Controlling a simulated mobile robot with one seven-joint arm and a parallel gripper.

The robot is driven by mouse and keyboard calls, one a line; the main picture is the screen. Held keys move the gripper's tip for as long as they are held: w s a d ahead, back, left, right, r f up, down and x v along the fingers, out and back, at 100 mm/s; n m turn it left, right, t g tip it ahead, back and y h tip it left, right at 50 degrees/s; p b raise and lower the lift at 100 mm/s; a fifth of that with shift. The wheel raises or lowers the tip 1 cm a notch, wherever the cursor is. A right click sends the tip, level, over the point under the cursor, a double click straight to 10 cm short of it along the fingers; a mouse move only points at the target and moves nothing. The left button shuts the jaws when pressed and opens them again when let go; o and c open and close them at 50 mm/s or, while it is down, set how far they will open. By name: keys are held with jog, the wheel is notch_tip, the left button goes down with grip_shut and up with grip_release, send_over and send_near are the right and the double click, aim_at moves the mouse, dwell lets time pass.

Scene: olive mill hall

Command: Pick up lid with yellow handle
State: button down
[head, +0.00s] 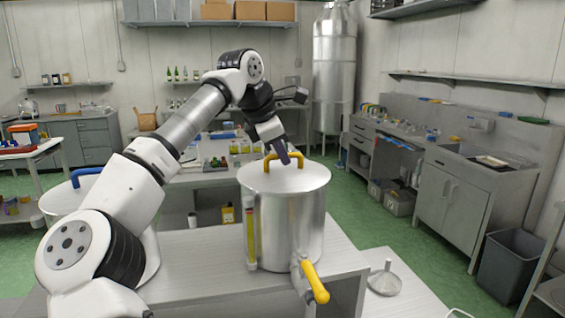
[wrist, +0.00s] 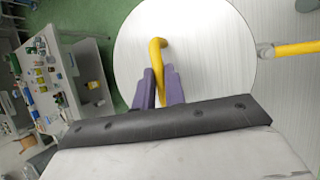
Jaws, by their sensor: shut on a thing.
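The lid (head: 310,177) is a round, flat metal disc with a yellow arched handle (head: 268,163). It rests level on top of a tall metal pot (head: 300,230) on the table. In the wrist view the lid (wrist: 215,60) fills the upper middle and its yellow handle (wrist: 154,52) stands between the purple fingers. My gripper (head: 284,157) reaches down from above and is shut on the yellow handle. The fingers (wrist: 159,88) sit on either side of the handle in the wrist view. I cannot see a gap between lid and pot.
A yellow-handled tap (head: 314,282) sticks out from the pot's front. Another pot with a blue-handled lid (head: 86,174) stands at the left, partly behind my arm. A metal funnel (head: 385,280) lies at the lower right. A table with small bottles (head: 215,163) is behind.

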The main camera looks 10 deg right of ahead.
notch_tip(320, 180, up, 10)
jog(key=shift+f, duration=0.15)
dwell(0.5)
